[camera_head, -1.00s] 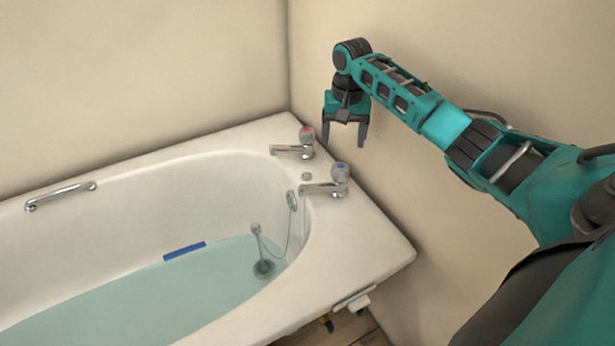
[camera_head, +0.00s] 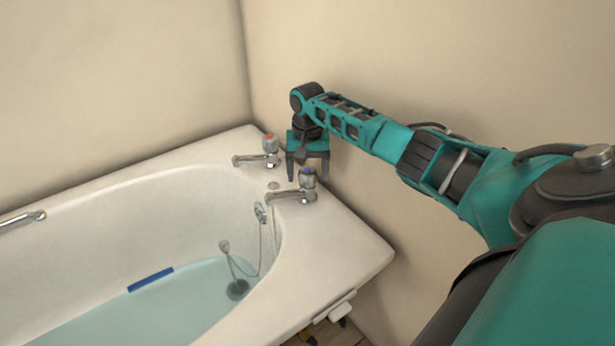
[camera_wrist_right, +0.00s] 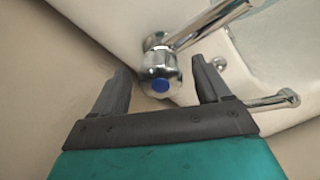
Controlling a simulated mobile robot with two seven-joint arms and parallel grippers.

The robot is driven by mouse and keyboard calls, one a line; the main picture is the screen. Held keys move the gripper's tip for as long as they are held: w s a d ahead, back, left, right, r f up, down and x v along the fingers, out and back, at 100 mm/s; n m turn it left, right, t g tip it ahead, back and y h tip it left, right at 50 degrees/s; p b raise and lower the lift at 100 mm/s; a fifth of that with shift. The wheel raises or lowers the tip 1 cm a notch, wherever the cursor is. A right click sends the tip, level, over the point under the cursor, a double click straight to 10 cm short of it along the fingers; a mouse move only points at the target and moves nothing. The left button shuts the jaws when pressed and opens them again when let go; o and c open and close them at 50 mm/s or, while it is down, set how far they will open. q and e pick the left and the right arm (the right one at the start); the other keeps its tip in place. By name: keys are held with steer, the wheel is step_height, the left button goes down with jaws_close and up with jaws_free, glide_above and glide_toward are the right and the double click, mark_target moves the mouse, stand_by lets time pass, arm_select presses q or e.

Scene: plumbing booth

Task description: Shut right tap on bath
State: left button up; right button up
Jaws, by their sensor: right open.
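The other tap (camera_head: 270,150), with a red-marked top, stands farther back. My right gripper (camera_head: 307,176) is open and empty, pointing down just behind the blue tap in the head view. In the right wrist view the blue-capped tap head (camera_wrist_right: 160,86) lies between and ahead of the two open fingers, with no visible contact. The tap's spout (camera_wrist_right: 208,24) points away to the upper right. My left gripper is not in view.
Walls meet behind the bath's tap end, close to my right arm. The bath holds water, with a plug on a chain (camera_head: 236,288) and a blue strip (camera_head: 150,279). A grab handle (camera_head: 22,219) is on the far left rim.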

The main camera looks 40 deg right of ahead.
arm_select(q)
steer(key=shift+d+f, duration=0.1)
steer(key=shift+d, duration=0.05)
arm_select(e)
steer(key=shift+f, duration=0.4)
steer(key=shift+c, duration=0.2)
